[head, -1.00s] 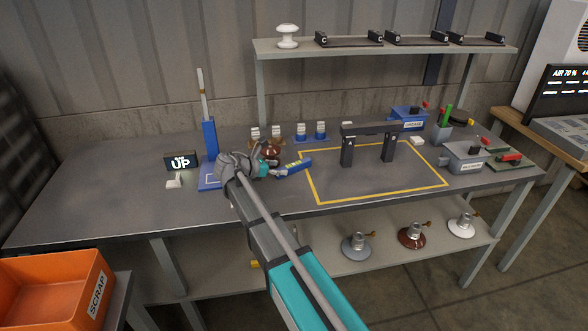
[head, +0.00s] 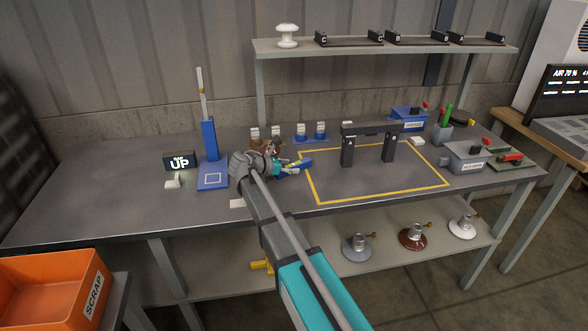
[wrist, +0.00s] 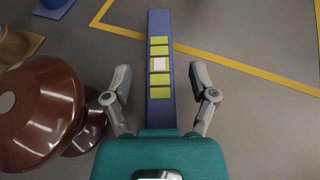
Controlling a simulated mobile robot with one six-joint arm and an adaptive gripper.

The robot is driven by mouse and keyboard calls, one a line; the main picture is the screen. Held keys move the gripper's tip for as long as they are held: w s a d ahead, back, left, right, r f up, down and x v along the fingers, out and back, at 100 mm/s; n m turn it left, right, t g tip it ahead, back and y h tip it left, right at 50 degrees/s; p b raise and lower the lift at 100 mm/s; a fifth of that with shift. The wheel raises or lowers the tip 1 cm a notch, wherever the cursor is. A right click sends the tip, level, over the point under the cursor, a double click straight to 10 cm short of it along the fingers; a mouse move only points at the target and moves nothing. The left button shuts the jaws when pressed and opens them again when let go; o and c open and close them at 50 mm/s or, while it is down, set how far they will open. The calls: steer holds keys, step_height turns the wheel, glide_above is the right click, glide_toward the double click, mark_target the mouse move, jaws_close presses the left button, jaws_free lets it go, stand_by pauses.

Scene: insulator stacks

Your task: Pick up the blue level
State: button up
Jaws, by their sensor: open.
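The blue level (wrist: 160,30) is a narrow blue bar with yellow-green patches and a white square, running lengthwise up the wrist view. In the head view its far end (head: 301,164) shows beside the left edge of the yellow outline; my gripper hides the rest. My gripper (wrist: 163,100) is open, one finger on each side of the bar, with gaps on both sides. In the head view my gripper (head: 285,170) is over the table at the level. The near end of the level is hidden under the gripper body.
A brown insulator (wrist: 40,115) stands close to the left finger in the wrist view. A yellow outline (head: 380,196) marks the tabletop, with a dark bridge-shaped fixture (head: 370,131) inside it. A blue stand (head: 210,140) is to the left. The table's front left is clear.

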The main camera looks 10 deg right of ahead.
jaws_close()
steer(key=shift+r, duration=0.1)
stand_by(0.5)
step_height(320, 180, up, 3)
steer(key=p, duration=0.3)
steer(key=shift+f, duration=0.2)
steer(key=s+d+r+p, duration=0.4)
steer(key=s+r+p, duration=0.6)
steer(key=s, duration=0.3)
steer(key=shift+s, duration=0.25)
steer(key=shift+r, duration=0.1)
